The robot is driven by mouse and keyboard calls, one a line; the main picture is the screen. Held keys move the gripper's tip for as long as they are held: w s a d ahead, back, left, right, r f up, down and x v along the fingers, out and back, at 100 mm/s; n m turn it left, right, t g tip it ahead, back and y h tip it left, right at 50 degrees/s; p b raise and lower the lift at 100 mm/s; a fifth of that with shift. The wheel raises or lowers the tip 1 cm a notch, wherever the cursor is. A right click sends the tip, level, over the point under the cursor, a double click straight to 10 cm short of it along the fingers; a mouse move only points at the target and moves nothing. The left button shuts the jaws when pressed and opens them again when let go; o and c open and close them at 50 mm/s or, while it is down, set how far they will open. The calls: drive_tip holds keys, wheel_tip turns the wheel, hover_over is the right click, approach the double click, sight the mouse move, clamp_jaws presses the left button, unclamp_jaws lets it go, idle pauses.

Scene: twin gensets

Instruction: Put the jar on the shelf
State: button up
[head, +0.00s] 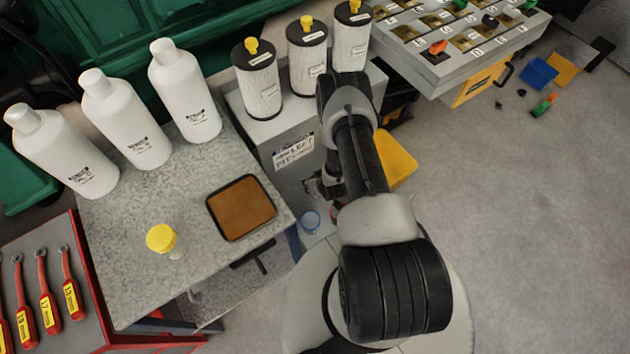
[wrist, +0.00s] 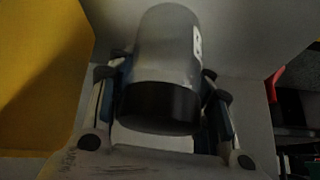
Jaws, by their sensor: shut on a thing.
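In the wrist view my gripper (wrist: 165,105) is shut around a grey cylinder (wrist: 168,55) with a dark end and a pale label on its side. I cannot tell whether this is the jar. In the head view my gripper (head: 322,187) is low beside the grey cabinet, partly behind my arm, and the cylinder is not clearly seen. A small clear jar with a yellow lid (head: 161,239) stands upright on the speckled grey table, apart from my gripper. A grey surface under that table (head: 235,290) may be a shelf.
A brown tray (head: 241,208) and several white bottles (head: 184,90) are on the table. Filter canisters (head: 307,55) stand on the grey cabinet (head: 290,150). A blue-rimmed clear cup (head: 311,221) is below my gripper. A yellow bin (head: 396,157) is right of my arm. Floor at right is mostly clear.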

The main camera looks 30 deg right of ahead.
drive_tip(key=o, duration=1)
drive_tip(key=shift+o, duration=0.2)
drive_tip(key=shift+r, duration=0.1)
